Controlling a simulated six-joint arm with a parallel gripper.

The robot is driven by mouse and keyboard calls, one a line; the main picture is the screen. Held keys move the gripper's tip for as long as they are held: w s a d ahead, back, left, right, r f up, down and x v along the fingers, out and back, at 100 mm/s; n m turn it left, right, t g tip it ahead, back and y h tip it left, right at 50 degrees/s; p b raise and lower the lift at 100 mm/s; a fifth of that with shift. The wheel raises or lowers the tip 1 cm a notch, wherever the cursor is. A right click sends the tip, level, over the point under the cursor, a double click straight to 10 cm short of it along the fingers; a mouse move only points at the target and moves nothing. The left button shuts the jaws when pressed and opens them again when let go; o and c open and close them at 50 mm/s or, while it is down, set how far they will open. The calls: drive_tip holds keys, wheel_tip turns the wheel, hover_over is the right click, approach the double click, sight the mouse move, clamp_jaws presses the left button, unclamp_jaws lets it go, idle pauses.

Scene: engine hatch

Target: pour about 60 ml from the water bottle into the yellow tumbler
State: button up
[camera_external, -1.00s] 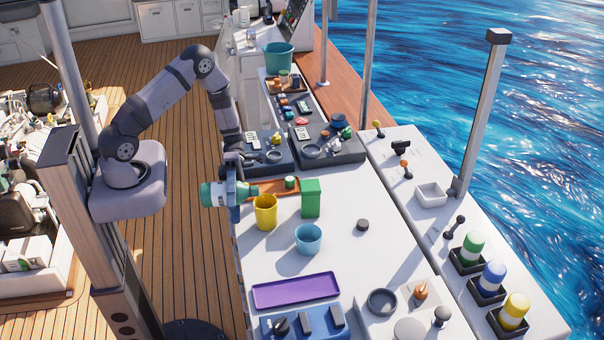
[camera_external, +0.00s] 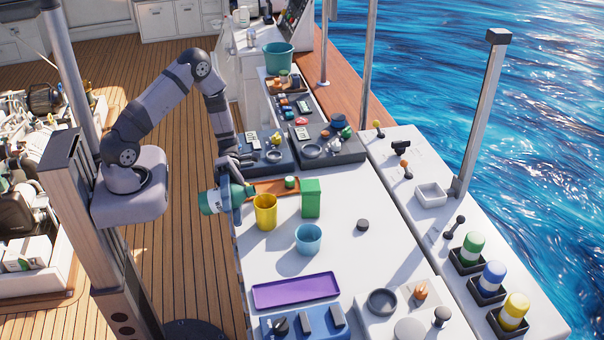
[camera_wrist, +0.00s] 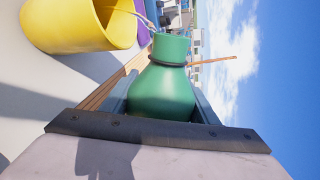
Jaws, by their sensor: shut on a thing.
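The water bottle (camera_external: 213,202) has a green body and a pale label. My gripper (camera_external: 236,190) is shut on it and holds it lying over, left of and slightly above the yellow tumbler (camera_external: 265,214). In the wrist view the bottle's green shoulder and neck (camera_wrist: 163,88) show between the jaws. The yellow tumbler (camera_wrist: 75,25) is at the upper left there, beside the bottle's mouth. A thin pale streak, looking like water, runs from the mouth towards the tumbler's opening. The water level inside the tumbler is hidden.
A green container (camera_external: 310,198) stands right of the tumbler, near an orange-brown board (camera_external: 262,187). A light-blue cup (camera_external: 308,239) and a purple tray (camera_external: 296,291) are nearer the front. The white counter (camera_external: 350,265) is clear right of the cup.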

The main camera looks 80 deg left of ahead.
drive_tip(key=shift+w+f+m+t, duration=0.1)
drive_tip(key=shift+f+m+t, duration=0.3)
drive_tip(key=shift+m, duration=0.4)
drive_tip(key=shift+w+r+m+p, duration=0.15)
drive_tip(key=shift+r+m+p, duration=0.25)
drive_tip(key=shift+r, duration=0.8)
drive_tip(key=shift+r, duration=0.1)
idle(0.6)
